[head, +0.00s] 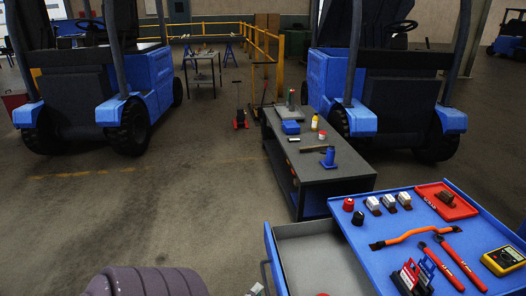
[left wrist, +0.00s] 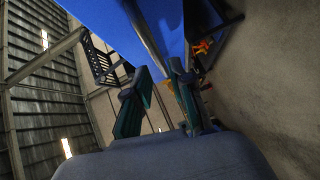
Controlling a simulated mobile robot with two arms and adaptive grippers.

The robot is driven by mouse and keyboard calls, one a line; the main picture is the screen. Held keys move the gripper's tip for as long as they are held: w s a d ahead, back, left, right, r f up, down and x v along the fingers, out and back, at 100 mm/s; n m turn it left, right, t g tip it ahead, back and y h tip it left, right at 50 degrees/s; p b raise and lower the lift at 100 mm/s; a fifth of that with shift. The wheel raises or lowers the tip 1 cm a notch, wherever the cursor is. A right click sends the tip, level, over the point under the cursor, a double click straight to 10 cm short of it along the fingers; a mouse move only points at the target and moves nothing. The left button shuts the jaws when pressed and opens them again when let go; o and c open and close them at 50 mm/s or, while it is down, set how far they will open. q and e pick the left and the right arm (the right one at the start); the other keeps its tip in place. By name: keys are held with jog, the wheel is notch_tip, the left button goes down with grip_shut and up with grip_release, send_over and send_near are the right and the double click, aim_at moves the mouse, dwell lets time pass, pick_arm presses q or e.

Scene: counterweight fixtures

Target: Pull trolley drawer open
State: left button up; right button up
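The blue trolley (head: 352,236) stands at the lower right with tools on its top. Its drawer (head: 318,262) is pulled out to the left, showing a grey, mostly bare inside. The blue drawer front (head: 271,250) carries a dark handle at its outer side. Only a small pale bit of my left gripper (head: 256,290) shows at the bottom edge, just outside the drawer front. In the left wrist view my left gripper's two teal fingers (left wrist: 159,70) are apart, with background visible between them. A blue panel lies just beyond their tips. My right gripper is not in view.
A dark workbench (head: 335,166) with bottles and tools stands behind the trolley. Blue forklifts (head: 140,80) are parked at left and right. A red tray (head: 447,200) and a yellow multimeter (head: 503,260) lie on the trolley top. The floor left of the drawer is clear.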

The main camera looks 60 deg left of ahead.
pick_arm(q)
jog(key=f+v, duration=0.1)
jog(key=v, duration=0.5)
jog(key=shift+r, duration=0.5)
jog(key=shift+s, duration=0.1)
jog(key=s+d+f+m+g+h, duration=0.3)
jog(key=d+f+m, duration=0.4)
jog(key=f, duration=0.6)
jog(key=s+d+f+m+g+h, duration=0.2)
jog(key=d+f+m+g, duration=0.25)
jog(key=d+f, duration=0.6)
jog(key=s+d+f+m+g+h, duration=0.1)
jog(key=s+f+m+g, duration=0.5)
jog(key=s+f+m, duration=0.6)
jog(key=shift+d, duration=0.55)
jog(key=shift+g, duration=0.25)
